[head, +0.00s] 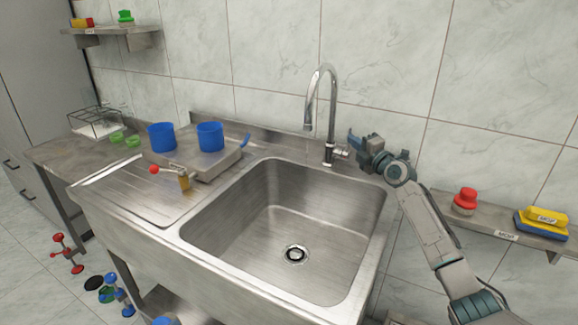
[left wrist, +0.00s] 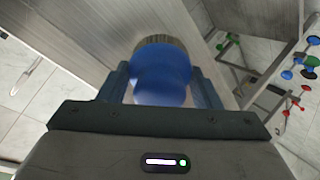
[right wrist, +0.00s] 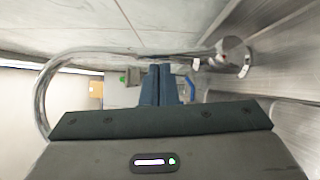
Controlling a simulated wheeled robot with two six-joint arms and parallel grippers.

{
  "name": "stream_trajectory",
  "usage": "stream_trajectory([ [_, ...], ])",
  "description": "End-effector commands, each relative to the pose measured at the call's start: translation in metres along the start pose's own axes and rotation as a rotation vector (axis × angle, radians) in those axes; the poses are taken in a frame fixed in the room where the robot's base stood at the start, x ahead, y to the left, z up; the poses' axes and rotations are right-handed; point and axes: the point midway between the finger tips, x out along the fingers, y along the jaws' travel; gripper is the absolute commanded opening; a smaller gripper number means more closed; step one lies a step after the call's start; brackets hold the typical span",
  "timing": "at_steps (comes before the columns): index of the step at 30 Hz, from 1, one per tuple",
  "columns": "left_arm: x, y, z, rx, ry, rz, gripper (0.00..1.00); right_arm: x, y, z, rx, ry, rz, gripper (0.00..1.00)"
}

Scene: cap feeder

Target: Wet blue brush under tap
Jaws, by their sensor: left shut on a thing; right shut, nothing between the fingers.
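The blue brush (left wrist: 162,78), a round blue handle with a greyish bristle ring, is in the left wrist view. My left gripper (left wrist: 163,90) is shut on its handle. A small blue shape (head: 163,321) shows at the bottom edge of the head view; I cannot tell if it is this brush. The chrome tap (head: 331,110) stands behind the sink (head: 250,240), its spout over the basin, with no water visible. My right gripper (head: 354,139) is shut and empty, just right of the tap, close to its lever (head: 342,152). In the right wrist view its fingers (right wrist: 162,85) are together.
A right shelf (head: 500,232) holds a red brush (head: 465,200) and a yellow-blue block (head: 545,220). The basin is empty.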

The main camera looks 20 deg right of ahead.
Motion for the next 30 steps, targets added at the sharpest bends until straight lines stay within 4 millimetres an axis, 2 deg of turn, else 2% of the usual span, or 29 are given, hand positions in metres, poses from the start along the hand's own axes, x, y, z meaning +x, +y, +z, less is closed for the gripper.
stream_trajectory([
  [13, 0.002, -0.002, 0.003, 0.000, 0.000, 0.000, 0.40, 0.002, -0.001, 0.002, -0.001, 0.000, 0.001, 0.00],
  [20, 0.016, -0.023, 0.025, 0.000, 0.000, 0.000, 0.40, 0.007, -0.006, 0.007, -0.002, 0.001, 0.004, 0.00],
  [30, 0.035, -0.051, 0.055, 0.000, 0.001, 0.000, 0.40, 0.013, -0.002, 0.017, -0.002, -0.002, 0.004, 0.00],
])
